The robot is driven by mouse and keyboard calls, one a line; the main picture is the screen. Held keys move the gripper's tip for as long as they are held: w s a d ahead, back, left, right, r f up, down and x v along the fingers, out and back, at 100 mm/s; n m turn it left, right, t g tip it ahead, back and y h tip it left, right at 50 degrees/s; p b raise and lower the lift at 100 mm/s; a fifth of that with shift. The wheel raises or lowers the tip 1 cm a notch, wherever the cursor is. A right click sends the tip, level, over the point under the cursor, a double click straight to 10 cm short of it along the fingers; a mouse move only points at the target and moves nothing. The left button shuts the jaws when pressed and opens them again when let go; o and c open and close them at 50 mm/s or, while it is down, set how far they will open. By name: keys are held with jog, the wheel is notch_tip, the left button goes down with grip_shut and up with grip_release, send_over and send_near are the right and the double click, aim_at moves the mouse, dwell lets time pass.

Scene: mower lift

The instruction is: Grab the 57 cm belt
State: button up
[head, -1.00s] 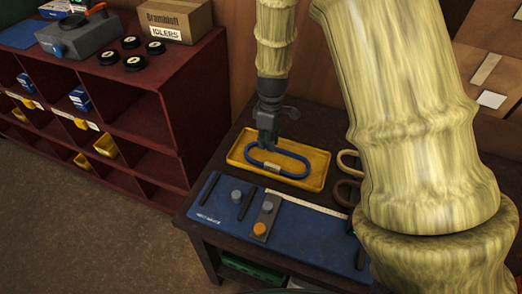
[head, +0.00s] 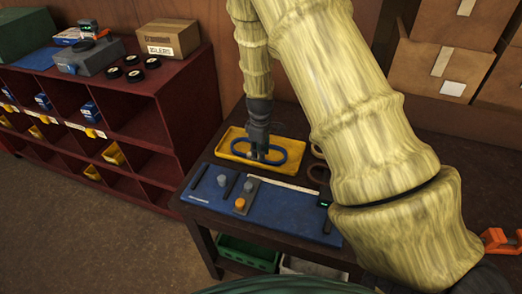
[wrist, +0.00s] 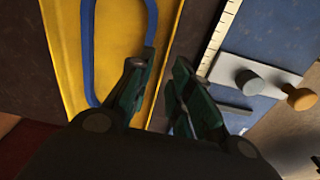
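A blue belt loop (head: 284,154) lies in a yellow tray (head: 296,148) on the dark workbench. My gripper (head: 257,151) points down over the loop and hides part of its middle. In the wrist view the belt (wrist: 88,40) runs behind the left finger, and the tray floor (wrist: 65,45) shows beside it. The two fingers (wrist: 160,75) stand apart, with no belt clearly between them. Whether a fingertip touches the belt is hidden. No length marking is readable.
A tan belt (head: 317,150) and a brown belt (head: 316,172) lie right of the tray. A blue mat (head: 285,212) with a ruler and pegs (head: 240,204) lies in front. A red shelf (head: 145,118) stands left; cardboard boxes (head: 440,72) are at the back right.

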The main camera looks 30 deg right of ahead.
jog(key=shift+g, duration=0.3)
jog(key=w+f, duration=0.1)
jog(key=f, duration=0.1)
jog(key=w+f, duration=0.4)
jog(key=shift+a, duration=0.4)
jog(key=shift+s+d+r, duration=0.15)
jog(key=shift+s+r, duration=0.15)
jog(key=shift+s, duration=0.15)
jog(key=shift+s+d+r, duration=0.1)
jog(key=shift+s+r, duration=0.15)
jog(key=shift+s, duration=0.05)
jog(key=shift+c, duration=1.1)
jog(key=shift+s+r, duration=0.1)
grip_shut()
jog(key=shift+w+f, duration=0.2)
jog(key=shift+w, duration=0.1)
jog(key=shift+w+r, duration=0.1)
jog(key=shift+r, duration=0.35)
notch_tip(320, 180, up, 9)
jog(key=b, duration=0.3)
jog(key=shift+r, duration=0.1)
